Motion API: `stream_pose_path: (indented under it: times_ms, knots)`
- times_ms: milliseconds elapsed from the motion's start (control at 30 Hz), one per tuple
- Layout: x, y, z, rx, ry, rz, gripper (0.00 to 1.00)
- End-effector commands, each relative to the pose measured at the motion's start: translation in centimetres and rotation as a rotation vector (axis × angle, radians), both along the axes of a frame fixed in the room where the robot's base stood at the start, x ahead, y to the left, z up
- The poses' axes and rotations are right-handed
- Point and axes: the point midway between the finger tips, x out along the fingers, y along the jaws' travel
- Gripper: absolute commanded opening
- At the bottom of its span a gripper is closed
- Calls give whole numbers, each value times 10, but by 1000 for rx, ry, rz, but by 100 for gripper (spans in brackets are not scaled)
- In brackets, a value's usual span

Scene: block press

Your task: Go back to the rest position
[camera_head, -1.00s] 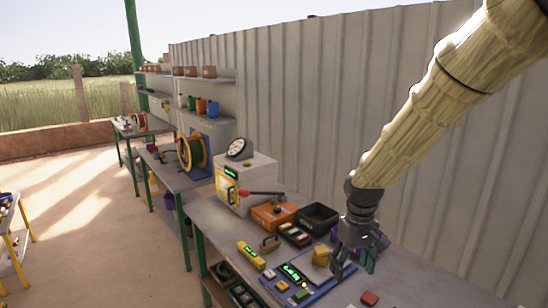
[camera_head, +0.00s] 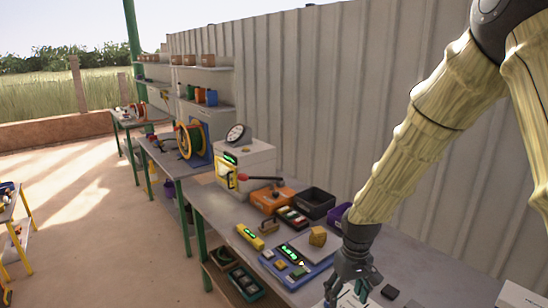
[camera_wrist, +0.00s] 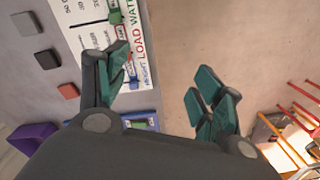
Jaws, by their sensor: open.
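My gripper (camera_head: 345,287) is at the lower right of the head view, over the near part of the grey workbench (camera_head: 215,207). In the wrist view my gripper (camera_wrist: 165,90) has its green-padded fingers spread wide with nothing between them. The gap lies over the bare floor beyond the bench edge. The arm comes down from the upper right. A blue scale-like device (camera_head: 305,272) with a green display stands left of the gripper, and a tan block (camera_head: 318,236) sits at its back.
A white press (camera_head: 245,165) with a red-tipped lever, an orange bin (camera_head: 270,200) and a black bin (camera_head: 316,203) stand farther back. A yellow device (camera_head: 250,236) lies near the front edge. A printed white sheet (camera_wrist: 92,32) lies by the gripper. The corrugated wall (camera_head: 300,100) bounds the bench.

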Motion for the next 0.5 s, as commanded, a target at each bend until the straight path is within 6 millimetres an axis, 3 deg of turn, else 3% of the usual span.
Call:
stream_pose_path:
  times_ms: [167,500]
  knots:
    - [-29,-1,-58,17,5,-28,67]
    - [-102,-4,-212,44,18,-111,67]
